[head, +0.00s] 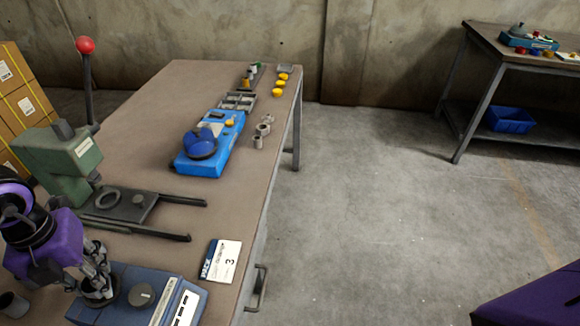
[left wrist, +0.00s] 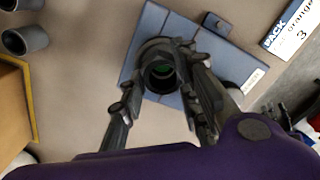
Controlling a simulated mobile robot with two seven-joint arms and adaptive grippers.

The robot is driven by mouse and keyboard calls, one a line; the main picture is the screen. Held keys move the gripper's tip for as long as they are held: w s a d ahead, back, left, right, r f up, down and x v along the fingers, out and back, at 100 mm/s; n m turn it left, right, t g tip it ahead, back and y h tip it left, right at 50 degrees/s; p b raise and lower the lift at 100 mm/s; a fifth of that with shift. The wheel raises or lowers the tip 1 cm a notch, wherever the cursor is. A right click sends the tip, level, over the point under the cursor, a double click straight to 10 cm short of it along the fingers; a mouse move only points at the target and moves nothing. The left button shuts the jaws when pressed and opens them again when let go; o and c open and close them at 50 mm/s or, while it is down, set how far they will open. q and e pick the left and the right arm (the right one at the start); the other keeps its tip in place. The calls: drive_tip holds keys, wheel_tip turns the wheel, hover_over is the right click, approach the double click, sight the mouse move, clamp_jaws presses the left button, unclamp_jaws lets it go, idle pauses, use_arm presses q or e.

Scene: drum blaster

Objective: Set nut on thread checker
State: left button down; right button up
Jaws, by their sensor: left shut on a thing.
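The thread checker is a low blue-grey box (head: 120,308) at the near edge of the table, with a round knob on top. It also shows in the left wrist view (left wrist: 140,68) as a blue plate under the fingers. My left gripper (head: 97,284) is directly over its left part, pointing down. In the left wrist view the gripper (left wrist: 163,85) is shut on a dark round nut (left wrist: 150,83) with an open bore, green inside. The nut appears over a round dark seat on the checker; I cannot tell whether it touches. My right gripper is not in view.
A green press (head: 62,160) with a red-knobbed lever stands behind. A blue device (head: 210,150), yellow caps (head: 280,84) and a divided tray (head: 238,101) are farther back.

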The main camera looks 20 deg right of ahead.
use_arm(q)
drive_tip(key=shift+f+b, duration=0.35)
drive_tip(key=shift+f, duration=0.3)
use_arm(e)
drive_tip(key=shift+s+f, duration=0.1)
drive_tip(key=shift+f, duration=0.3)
use_arm(q)
drive_tip(key=c, duration=1.6)
unclamp_jaws()
drive_tip(key=shift+r+p, duration=1)
drive_tip(key=shift+r, duration=0.65)
wheel_tip(320, 180, up, 8)
drive_tip(key=p, duration=0.4)
drive_tip(key=shift+f, duration=0.15)
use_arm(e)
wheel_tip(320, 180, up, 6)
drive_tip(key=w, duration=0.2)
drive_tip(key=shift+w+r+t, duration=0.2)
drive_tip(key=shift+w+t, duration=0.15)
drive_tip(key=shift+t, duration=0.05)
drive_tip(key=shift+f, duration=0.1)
